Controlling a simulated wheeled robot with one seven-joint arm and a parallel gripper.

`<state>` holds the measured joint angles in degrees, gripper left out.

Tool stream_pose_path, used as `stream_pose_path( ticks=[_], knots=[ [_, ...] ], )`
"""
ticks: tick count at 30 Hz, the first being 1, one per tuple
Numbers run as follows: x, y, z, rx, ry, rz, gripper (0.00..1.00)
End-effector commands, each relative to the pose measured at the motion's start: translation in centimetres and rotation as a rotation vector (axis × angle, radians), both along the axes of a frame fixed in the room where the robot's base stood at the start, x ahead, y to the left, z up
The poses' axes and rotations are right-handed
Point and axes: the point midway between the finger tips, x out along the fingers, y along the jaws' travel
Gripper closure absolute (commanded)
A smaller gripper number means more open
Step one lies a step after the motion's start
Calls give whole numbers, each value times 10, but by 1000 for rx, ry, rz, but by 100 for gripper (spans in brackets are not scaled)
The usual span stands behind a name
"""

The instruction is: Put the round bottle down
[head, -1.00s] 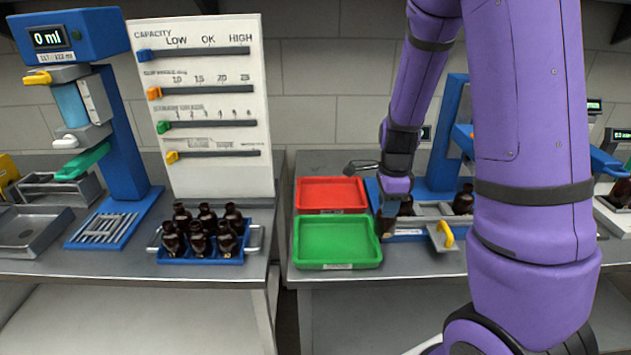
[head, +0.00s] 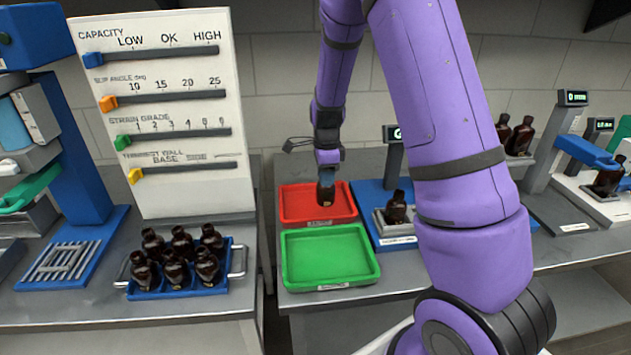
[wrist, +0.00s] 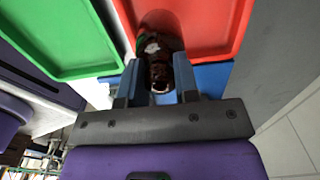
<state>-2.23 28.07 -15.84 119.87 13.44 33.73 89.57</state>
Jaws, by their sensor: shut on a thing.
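A brown bottle (wrist: 160,75) is between the two fingers of my gripper (wrist: 156,90) in the wrist view, and the gripper is shut on it. In the head view my gripper (head: 326,180) points down at the red tray (head: 292,206), with the dark bottle (head: 326,197) below it inside the tray's outline. The red tray also fills the top of the wrist view (wrist: 225,30). I cannot tell whether the bottle touches the tray floor. The bottle's far end is partly hidden, so its shape is hard to judge.
An empty green tray (head: 328,258) lies in front of the red one. Another brown bottle (head: 396,207) stands on a blue device to the right. A blue rack (head: 215,282) holds several bottles on the left bench, across a gap. A slider board (head: 160,110) stands behind it.

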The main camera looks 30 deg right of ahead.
Motion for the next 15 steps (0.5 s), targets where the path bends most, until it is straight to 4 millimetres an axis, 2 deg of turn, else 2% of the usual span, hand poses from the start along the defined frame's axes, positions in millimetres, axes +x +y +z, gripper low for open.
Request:
stream_pose_path(
  ticks=[3, 6, 13, 15],
  knots=[
    [21, 3, -2, 0, 0, 0, 100],
    [31, 5, -3, 0, -1, 1, 100],
    [45, 7, -4, 0, 0, 0, 100],
    [42, 6, -16, 0, 3, -3, 100]
  ],
)
